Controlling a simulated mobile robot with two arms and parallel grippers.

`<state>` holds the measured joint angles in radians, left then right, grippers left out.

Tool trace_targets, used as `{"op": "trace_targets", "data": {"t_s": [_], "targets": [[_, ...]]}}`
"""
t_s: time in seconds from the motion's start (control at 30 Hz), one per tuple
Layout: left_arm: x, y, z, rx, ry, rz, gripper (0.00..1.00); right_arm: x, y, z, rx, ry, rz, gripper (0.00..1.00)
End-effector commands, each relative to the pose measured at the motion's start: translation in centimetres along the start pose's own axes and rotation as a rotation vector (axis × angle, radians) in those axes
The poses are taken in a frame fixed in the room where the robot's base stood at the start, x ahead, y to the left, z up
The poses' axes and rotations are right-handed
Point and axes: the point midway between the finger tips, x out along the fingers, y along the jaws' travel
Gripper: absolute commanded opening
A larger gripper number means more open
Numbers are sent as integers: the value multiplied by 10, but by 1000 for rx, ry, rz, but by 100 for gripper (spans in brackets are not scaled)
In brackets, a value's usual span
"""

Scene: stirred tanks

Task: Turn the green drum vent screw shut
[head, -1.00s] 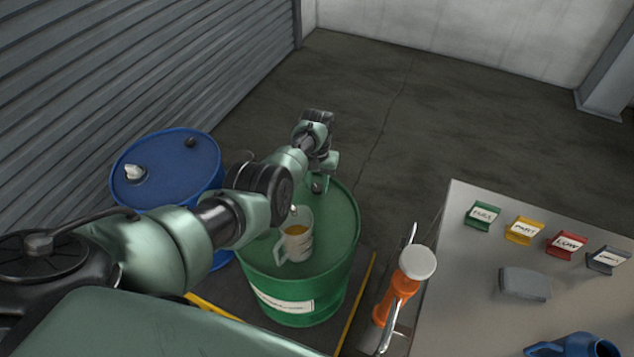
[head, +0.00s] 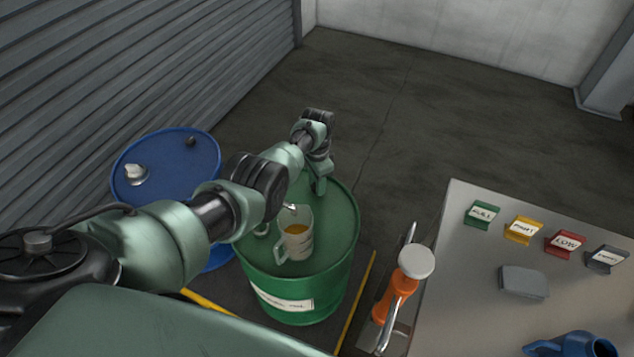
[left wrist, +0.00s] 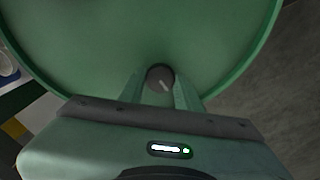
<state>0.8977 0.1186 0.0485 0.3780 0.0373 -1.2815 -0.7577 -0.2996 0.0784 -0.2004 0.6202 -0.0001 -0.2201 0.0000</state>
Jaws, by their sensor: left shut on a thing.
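The green drum (head: 300,285) stands upright in the head view, with my left arm reaching over its top. Its vent screw (left wrist: 160,77) shows in the left wrist view as a small dark round knob with a pale mark line slanting down to the right. My left gripper (left wrist: 160,90) has one finger on each side of the screw and is shut on it. In the head view, my left gripper (head: 318,185) is at the far part of the drum top, and the screw is hidden there. My right gripper is not in view.
A jug (head: 297,243) with amber liquid stands on the drum top, near my left arm. A blue drum (head: 165,160) stands to the left. An orange hand pump (head: 395,295) is at the right, beside a grey table (head: 455,240) with colored label stands.

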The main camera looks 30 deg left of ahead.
Motion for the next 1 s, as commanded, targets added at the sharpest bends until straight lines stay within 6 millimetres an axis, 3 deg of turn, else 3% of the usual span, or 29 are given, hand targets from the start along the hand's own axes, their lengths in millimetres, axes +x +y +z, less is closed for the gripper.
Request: {"op": "trace_targets", "data": {"t_s": [0.3,0.8,0.83,0.9,1.0], "targets": [[0,0,0,104,2,-1,0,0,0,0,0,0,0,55],[-1,-1,0,121,1,-2,0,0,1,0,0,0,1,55],[-1,-1,0,121,1,-2,39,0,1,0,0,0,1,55],[-1,-1,0,121,1,-2,55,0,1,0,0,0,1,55],[0,0,0,120,1,-1,55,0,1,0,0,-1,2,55]]}}
